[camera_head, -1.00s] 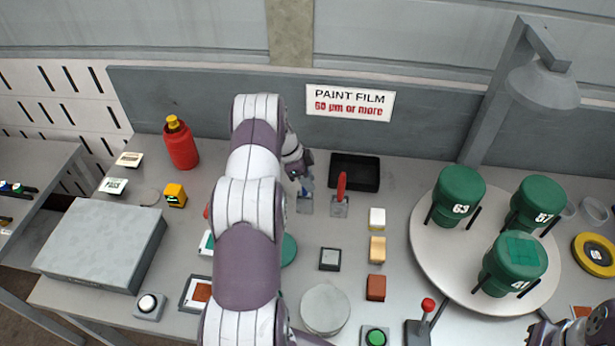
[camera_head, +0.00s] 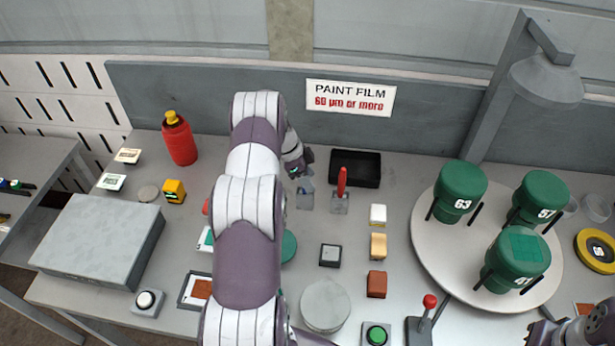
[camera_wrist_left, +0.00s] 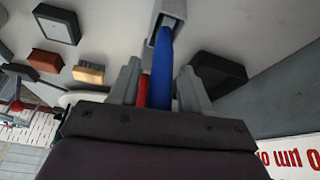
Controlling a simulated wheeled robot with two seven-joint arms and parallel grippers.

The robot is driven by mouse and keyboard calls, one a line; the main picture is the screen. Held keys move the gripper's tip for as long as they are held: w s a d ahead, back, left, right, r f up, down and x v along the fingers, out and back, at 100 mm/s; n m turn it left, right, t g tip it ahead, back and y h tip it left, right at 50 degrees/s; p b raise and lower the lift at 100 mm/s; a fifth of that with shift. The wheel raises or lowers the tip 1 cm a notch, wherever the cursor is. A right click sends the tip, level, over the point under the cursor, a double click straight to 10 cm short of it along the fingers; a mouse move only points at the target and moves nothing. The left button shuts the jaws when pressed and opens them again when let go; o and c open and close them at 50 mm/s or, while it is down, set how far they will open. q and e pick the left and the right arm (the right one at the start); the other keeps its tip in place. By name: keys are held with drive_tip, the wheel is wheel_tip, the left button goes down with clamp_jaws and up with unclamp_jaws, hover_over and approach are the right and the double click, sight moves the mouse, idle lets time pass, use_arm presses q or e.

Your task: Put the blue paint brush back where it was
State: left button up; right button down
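The blue paint brush (camera_wrist_left: 165,68) shows in the left wrist view, its far end at a grey holder (camera_wrist_left: 172,10). My left gripper (camera_wrist_left: 159,85) has its two fingers apart on either side of the blue handle, with gaps visible. In the head view this gripper (camera_head: 302,172) is over the left grey holder (camera_head: 306,196), partly hidden by my arm; the brush is hard to make out there. A red brush (camera_head: 342,182) stands upright in the holder to the right. My right gripper is only partly visible at the lower right corner (camera_head: 560,334); its fingers are unclear.
A black tray (camera_head: 375,168) lies behind the red brush. White, tan and red-brown blocks (camera_head: 377,246) stand to the right. A round turntable (camera_head: 428,245) carries green cylinders. A red bottle (camera_head: 180,143) stands at the back left.

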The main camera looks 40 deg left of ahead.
use_arm(q)
drive_tip(key=shift+r, duration=0.1)
drive_tip(key=shift+a+r+b, duration=0.2)
drive_tip(key=shift+r+b, duration=0.1)
drive_tip(key=p+v, duration=0.2)
drive_tip(key=v, duration=1)
drive_tip(key=shift+d+f, duration=0.1)
